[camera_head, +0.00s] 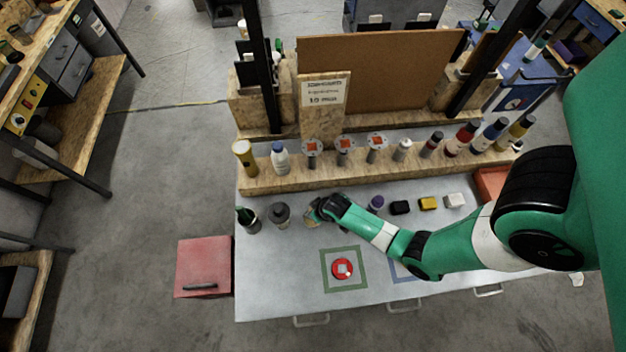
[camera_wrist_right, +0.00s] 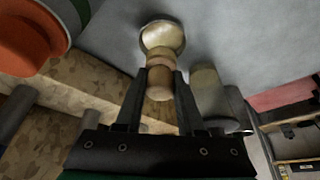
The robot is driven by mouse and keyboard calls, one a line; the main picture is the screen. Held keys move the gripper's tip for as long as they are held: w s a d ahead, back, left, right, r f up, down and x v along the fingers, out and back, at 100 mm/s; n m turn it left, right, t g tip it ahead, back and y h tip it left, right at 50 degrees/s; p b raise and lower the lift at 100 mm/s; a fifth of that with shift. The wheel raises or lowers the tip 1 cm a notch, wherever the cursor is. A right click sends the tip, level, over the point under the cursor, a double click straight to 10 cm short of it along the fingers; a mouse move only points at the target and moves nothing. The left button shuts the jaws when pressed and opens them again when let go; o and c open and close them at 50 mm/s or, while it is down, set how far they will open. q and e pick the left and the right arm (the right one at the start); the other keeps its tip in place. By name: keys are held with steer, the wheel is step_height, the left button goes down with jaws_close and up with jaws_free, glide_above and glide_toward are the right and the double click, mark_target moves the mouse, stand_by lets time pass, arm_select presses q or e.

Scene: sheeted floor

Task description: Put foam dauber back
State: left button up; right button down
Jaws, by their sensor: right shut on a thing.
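The foam dauber (camera_wrist_right: 162,38) has a pale cream rounded end and a wooden body. In the wrist view my right gripper (camera_wrist_right: 160,88) is shut on its wooden part, with the cream end beyond the fingertips. In the head view my right gripper (camera_head: 316,211) is over the table's left half, just right of a grey round container (camera_head: 280,214); the dauber is mostly hidden there by the gripper. A grey cylinder (camera_wrist_right: 209,95) stands beside the right finger in the wrist view. My left gripper is out of view.
A wooden rack (camera_head: 300,176) with bottles and round red-centred items runs along the back. A dark bottle (camera_head: 247,219) stands at left. A red round item (camera_head: 342,268) sits in a green square in front.

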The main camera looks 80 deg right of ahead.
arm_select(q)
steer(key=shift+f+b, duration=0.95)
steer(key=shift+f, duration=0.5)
arm_select(e)
steer(key=shift+w+f, duration=0.1)
steer(key=shift+f, duration=2.05)
steer(key=shift+f, duration=0.2)
steer(key=c, duration=0.5)
jaws_free()
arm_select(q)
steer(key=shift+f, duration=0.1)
arm_select(e)
steer(key=shift+r, duration=0.1)
steer(key=shift+r, duration=0.3)
arm_select(q)
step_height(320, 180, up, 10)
steer(key=p, duration=0.9)
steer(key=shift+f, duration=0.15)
arm_select(e)
steer(key=v, duration=1.1)
steer(key=shift+s+a+r, duration=0.1)
steer(key=shift+s+r, duration=0.15)
